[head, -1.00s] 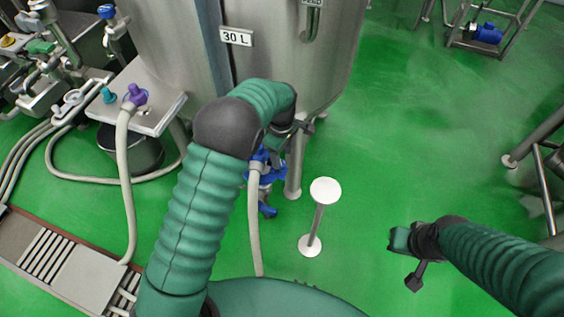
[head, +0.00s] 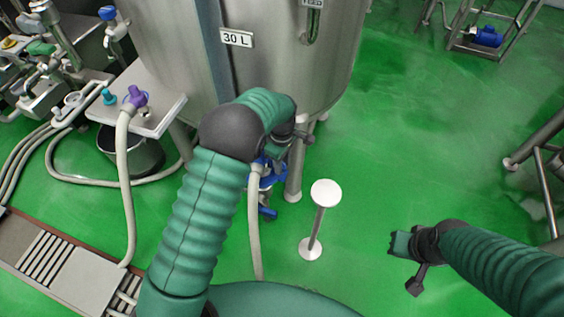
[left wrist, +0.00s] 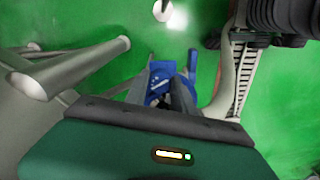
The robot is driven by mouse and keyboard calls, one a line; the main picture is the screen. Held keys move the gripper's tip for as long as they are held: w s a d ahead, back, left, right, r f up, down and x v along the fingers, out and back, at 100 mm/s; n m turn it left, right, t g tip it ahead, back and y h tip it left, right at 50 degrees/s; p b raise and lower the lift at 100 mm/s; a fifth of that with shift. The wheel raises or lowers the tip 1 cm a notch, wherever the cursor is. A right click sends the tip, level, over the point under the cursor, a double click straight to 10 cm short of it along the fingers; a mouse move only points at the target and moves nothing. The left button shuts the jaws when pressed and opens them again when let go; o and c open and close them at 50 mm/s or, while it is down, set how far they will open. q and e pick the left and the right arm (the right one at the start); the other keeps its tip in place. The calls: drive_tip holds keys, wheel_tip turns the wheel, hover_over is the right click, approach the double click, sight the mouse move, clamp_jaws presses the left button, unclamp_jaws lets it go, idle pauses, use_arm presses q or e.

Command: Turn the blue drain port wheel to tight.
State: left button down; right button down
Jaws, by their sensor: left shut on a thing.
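The blue drain port wheel (head: 268,178) is under the 30 L tank, partly hidden by my left arm in the head view. It also shows in the left wrist view (left wrist: 160,82), just beyond the edge of my gripper housing. My left gripper (head: 274,154) reaches down to it and is shut on it; the fingertips are mostly hidden. A smaller blue handle (head: 268,213) hangs below the wheel. My right gripper (head: 396,244) hangs over the green floor at the right, away from the port, and its jaws are too small to read.
The steel tank (head: 290,60) stands behind the port, with a leg (head: 294,175) close by. A pale hose (head: 254,225) runs down beside the port. A white-topped post (head: 325,192) stands to the right. The floor (head: 430,130) farther right is open.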

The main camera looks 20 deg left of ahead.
use_arm(q)
drive_tip(key=shift+r+m+p, duration=0.2)
drive_tip(key=shift+m+p, duration=0.7)
drive_tip(key=shift+p, duration=0.05)
drive_tip(key=shift+m+p, duration=1)
drive_tip(key=shift+m, duration=0.2)
drive_tip(key=m+p, duration=0.2)
drive_tip(key=m, duration=0.1)
drive_tip(key=shift+m, duration=0.3)
drive_tip(key=m+p, duration=0.1)
drive_tip(key=m, duration=0.2)
drive_tip(key=shift+a+m, duration=0.1)
drive_tip(key=shift+m, duration=0.2)
drive_tip(key=m+p, duration=0.2)
drive_tip(key=m, duration=0.4)
drive_tip(key=shift+a, duration=0.1)
drive_tip(key=m+p, duration=0.1)
drive_tip(key=m, duration=0.5)
drive_tip(key=shift+w+f, duration=0.1)
drive_tip(key=shift+m, duration=0.4)
